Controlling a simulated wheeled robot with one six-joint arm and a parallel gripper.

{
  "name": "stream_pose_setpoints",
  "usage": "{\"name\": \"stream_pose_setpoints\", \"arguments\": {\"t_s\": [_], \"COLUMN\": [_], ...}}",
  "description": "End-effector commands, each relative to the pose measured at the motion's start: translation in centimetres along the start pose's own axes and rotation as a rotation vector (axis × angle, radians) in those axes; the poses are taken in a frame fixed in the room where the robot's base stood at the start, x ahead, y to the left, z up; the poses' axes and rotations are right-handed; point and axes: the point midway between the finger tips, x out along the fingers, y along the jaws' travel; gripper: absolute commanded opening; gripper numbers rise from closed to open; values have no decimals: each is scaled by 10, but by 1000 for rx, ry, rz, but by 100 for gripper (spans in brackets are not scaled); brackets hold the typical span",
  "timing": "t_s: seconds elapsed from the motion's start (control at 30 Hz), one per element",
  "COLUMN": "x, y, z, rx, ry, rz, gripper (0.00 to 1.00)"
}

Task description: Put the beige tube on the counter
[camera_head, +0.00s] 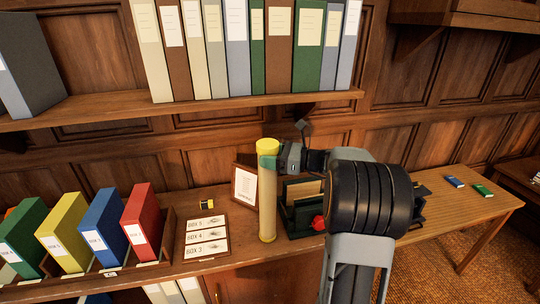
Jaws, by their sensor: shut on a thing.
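The beige tube (267,200) stands upright with a yellow cap at its top, near the middle of the head view. My gripper (270,161) is shut on the tube just below the cap, coming in from the right. The tube's lower end overlaps the wooden counter (215,274) in the picture; I cannot tell whether it touches the surface. My arm hides part of the counter on the right.
Colored binders (101,225) stand at the left. Box labels (206,237) and a framed card (245,187) are near the tube. A dark green holder (301,213) and a red object (318,222) sit right of it. A shelf of binders (230,105) is above.

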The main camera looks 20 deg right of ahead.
Motion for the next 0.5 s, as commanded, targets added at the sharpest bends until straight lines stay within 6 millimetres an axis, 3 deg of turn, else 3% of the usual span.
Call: {"name": "stream_pose_setpoints", "arguments": {"t_s": [0.1, 0.13, 0.4, 0.5], "x": [0, 0, 0, 0], "y": [0, 0, 0, 0], "z": [-4, -4, -3, -3], "rx": [0, 0, 0, 0], "ry": [0, 0, 0, 0], "rz": [0, 0, 0, 0], "gripper": [31, 69, 94, 94]}}
